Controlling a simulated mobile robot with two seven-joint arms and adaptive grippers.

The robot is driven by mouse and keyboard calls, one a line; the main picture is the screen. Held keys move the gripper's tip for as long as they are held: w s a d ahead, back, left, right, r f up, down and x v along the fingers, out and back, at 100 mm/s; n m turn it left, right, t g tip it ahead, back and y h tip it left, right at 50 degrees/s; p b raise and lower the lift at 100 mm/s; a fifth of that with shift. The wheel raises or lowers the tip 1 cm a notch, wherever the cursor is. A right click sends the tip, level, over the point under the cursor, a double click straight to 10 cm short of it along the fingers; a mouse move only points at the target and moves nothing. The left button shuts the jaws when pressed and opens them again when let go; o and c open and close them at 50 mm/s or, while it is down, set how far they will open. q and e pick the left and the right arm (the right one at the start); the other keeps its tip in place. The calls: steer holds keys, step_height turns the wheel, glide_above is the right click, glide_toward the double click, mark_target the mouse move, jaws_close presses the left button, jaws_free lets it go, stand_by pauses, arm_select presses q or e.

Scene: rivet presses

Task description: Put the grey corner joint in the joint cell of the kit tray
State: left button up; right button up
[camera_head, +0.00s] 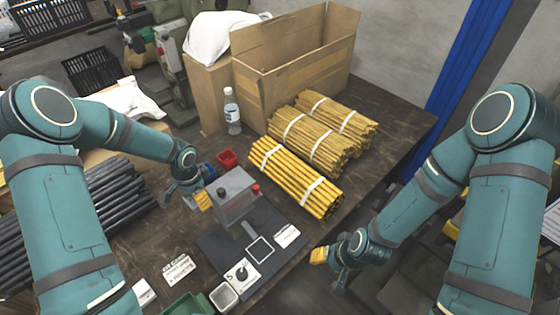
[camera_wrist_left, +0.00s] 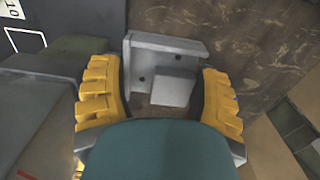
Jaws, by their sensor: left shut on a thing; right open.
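My left gripper (camera_head: 192,197) is beside the grey press, above the table. In the left wrist view its yellow-padded fingers (camera_wrist_left: 162,82) are shut on the grey corner joint (camera_wrist_left: 160,48), a plate with a block and small dark holes. The joint is not clearly visible in the head view, where the gripper and press crowd it. My right gripper (camera_head: 335,262) is open and empty, near the table's front right edge. I cannot identify the kit tray or its joint cell for certain.
The grey press (camera_head: 236,190) stands on a dark mat (camera_head: 222,252) with a white outlined square. Small red (camera_head: 228,159) and green (camera_head: 190,305) bins, a bottle (camera_head: 232,112), bundled yellow rods (camera_head: 296,178) and an open cardboard box (camera_head: 292,82) surround it. Dark rods (camera_head: 120,197) lie left.

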mark_target(207, 214)
arm_select(q)
steer(key=shift+w+d, duration=0.15)
steer(key=shift+w, duration=0.55)
step_height(207, 214, down, 10)
steer(key=shift+f+b, duration=0.1)
steer(key=shift+b, duration=0.6)
steer(key=shift+s, duration=0.1)
arm_select(e)
steer(key=shift+w+d+f, duration=0.1)
steer(key=shift+d+f, duration=0.15)
steer(key=shift+f, duration=0.35)
steer(key=shift+f, duration=0.1)
arm_select(q)
steer(key=shift+f, duration=0.15)
steer(key=o, duration=1.1)
